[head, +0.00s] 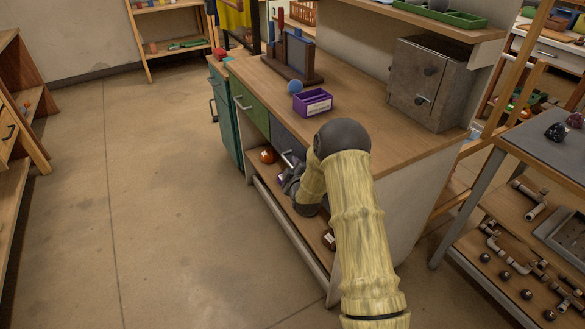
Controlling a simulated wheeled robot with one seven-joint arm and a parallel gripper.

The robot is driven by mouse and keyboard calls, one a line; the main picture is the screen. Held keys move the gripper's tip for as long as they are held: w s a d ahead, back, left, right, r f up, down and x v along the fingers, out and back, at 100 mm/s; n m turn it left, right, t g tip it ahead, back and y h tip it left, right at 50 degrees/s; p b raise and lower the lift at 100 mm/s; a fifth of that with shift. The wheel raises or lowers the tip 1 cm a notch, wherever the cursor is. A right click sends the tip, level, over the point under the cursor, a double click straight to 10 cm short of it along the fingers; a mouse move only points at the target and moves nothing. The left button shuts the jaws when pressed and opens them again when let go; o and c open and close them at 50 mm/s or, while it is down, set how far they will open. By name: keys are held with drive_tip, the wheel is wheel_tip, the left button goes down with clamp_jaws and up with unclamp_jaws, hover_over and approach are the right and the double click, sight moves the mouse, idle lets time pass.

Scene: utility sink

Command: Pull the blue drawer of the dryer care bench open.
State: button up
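The wooden-topped bench (372,112) runs through the middle of the head view. Its front has a green drawer (250,108) and, to the right, a blue-grey drawer (287,140); both look closed, though my arm hides the right part of the blue-grey one. A metal bar handle (286,158) shows on the blue-grey drawer. My gripper (291,177) is at this drawer's front, close to the handle. Its fingers are small, dark and partly hidden by my arm, so I cannot tell whether they touch the handle or how far apart they are.
A purple bin (312,103), a blue ball (295,87) and a grey metal box (428,85) stand on the bench top. An orange-brown round object (268,155) sits on the lower shelf. A pipe-fitting rack (510,215) stands at right. The floor (150,200) at left is clear.

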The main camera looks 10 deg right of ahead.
clamp_jaws()
idle(0.4)
